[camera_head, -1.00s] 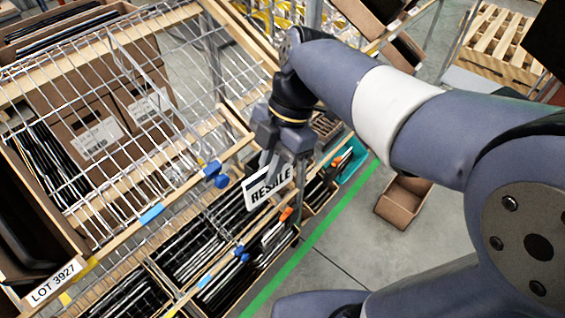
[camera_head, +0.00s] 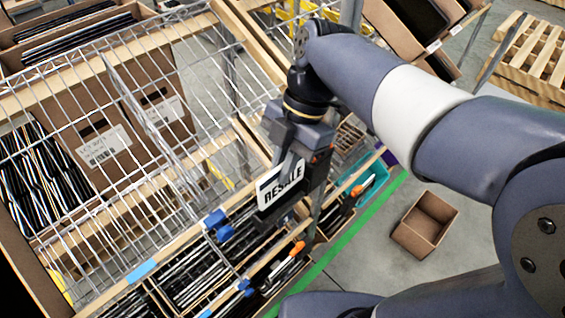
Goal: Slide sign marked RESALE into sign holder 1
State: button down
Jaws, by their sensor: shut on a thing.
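The white sign marked RESALE (camera_head: 281,184) has black letters and a dark band along its top. My gripper (camera_head: 290,165) is shut on it and holds it tilted, its face toward the camera. The sign appears in front of the shelf's right end, above the lower cartons. Blue clips (camera_head: 217,225) sit on the wooden front rail, left of and lower than the sign in the picture. I cannot tell which fitting is sign holder 1, as no number is legible. A dark part behind and below the sign hides what lies there.
A wire rack (camera_head: 100,200) with tilted cartons (camera_head: 100,140) fills the left. Lower cartons (camera_head: 190,265) hold dark, thin items. A teal bin (camera_head: 368,180) is right of the gripper. An empty carton (camera_head: 425,225) lies on the floor past a green line (camera_head: 345,238). Pallets (camera_head: 530,60) stand at the upper right.

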aim_at(283, 192)
jog(key=shift+f+b, duration=2.2)
jog(key=shift+f, duration=0.7)
jog(key=shift+f+b, duration=0.3)
jog(key=shift+f, duration=0.1)
jog(key=c, duration=1.5)
grip_release()
jog(key=shift+o, duration=0.2)
jog(key=shift+w+r, duration=0.1)
jog(key=v, duration=1)
jog(key=shift+d+r, duration=0.1)
jog(key=shift+r, duration=0.25)
jog(key=shift+f, duration=0.15)
jog(key=x, duration=1)
jog(key=shift+f, duration=0.25)
jog(key=shift+r, duration=0.2)
